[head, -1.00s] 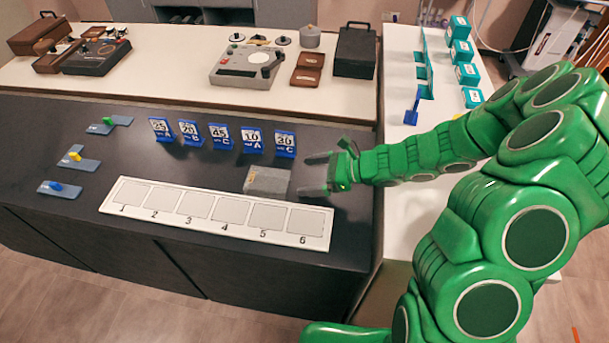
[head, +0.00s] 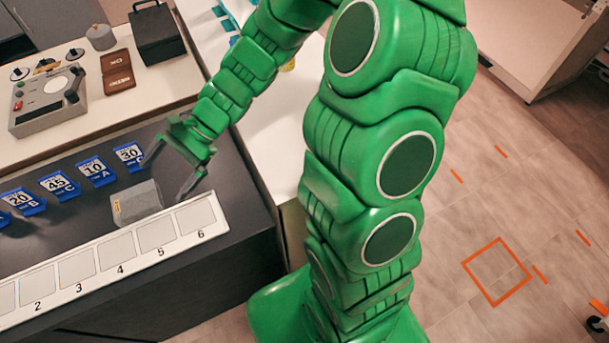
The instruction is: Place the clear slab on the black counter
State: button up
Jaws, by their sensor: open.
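A grey, partly see-through slab (head: 136,203) lies on the black counter (head: 60,229), behind the white numbered strip near squares 4 and 5. My gripper (head: 168,178) is open, with its two fingers apart at the slab's right end. From this view I cannot tell whether the fingers touch the slab or reach past its sides. The gripper looks empty.
The white numbered strip (head: 128,266) lies along the counter's front. Blue number stands (head: 60,185) line up behind the slab. A white table behind holds a grey device (head: 48,103) and a black case (head: 157,33). Open floor with an orange square (head: 497,270) is at right.

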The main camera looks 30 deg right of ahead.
jog(key=s+d+r+n+h, duration=0.5)
jog(key=s+d, duration=0.5)
jog(key=d, duration=0.1)
jog(key=s+d+r+n+t+h, duration=0.1)
jog(key=s+d+r+n+h, duration=0.4)
jog(key=s+d, duration=0.6)
jog(key=shift+d+r+h, duration=0.2)
jog(key=shift+r+h, duration=0.6)
